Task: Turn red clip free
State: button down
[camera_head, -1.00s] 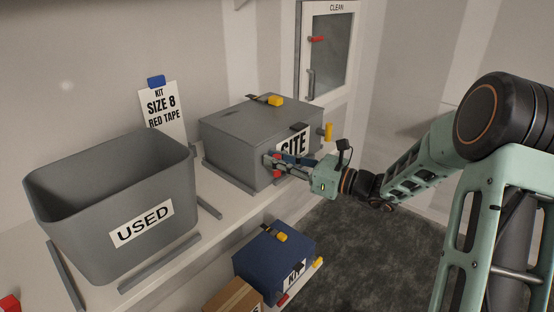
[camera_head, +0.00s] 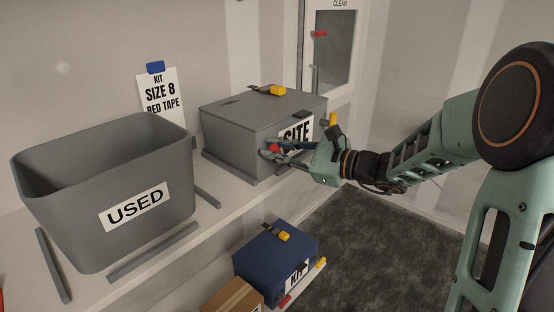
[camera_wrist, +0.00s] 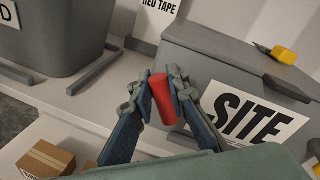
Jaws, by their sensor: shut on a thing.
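The red clip (camera_head: 273,149) is a short red cylinder at the front left of the grey SITE box (camera_head: 235,155). My gripper (camera_wrist: 163,92) is shut on the red clip, with one blue-padded finger on each side. The wrist view shows the clip (camera_wrist: 164,103) slightly tilted between the fingertips, in front of the box's left corner. I cannot tell whether the clip still touches the box. In the head view the fingers partly hide the clip and the lower part of the SITE label (camera_head: 296,131).
Yellow clips sit on the SITE box's lid (camera_head: 277,91) and at its right side (camera_head: 333,118). A grey USED bin (camera_head: 75,215) stands left on the bench. A blue kit box (camera_head: 265,255) and a cardboard box (camera_head: 232,296) are lower down. A sign (camera_head: 160,95) stands behind.

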jog(key=n+b, duration=0.1)
jog(key=b, duration=0.1)
jog(key=f+n+b, duration=0.1)
jog(key=b, duration=0.1)
jog(key=shift+s+a+f+n, duration=0.15)
jog(key=shift+s+a+n, duration=0.05)
jog(key=shift+s+n, duration=0.1)
jog(key=n+b, duration=0.1)
jog(key=b, duration=0.3)
jog(key=f+n+h+b, duration=0.1)
jog(key=n+b, duration=0.1)
jog(key=b, duration=0.2)
jog(key=shift+s+a+n+t, duration=0.2)
jog(key=shift+n+t, duration=0.1)
jog(key=shift+t, duration=0.1)
jog(key=n+b, duration=0.1)
jog(key=b, duration=0.1)
jog(key=n+b, duration=0.1)
jog(key=b, duration=0.2)
jog(key=shift+f+h, duration=0.25)
jog(key=shift+h, duration=0.15)
jog(key=shift+n+t+b, duration=0.4)
jog(key=shift+n+b, duration=0.2)
jog(key=shift+b, duration=0.45)
jog(key=shift+r+b, duration=0.1)
jog(key=shift+b, duration=0.2)
jog(key=c, duration=1.8)
grip_release()
jog(key=shift+c, duration=0.2)
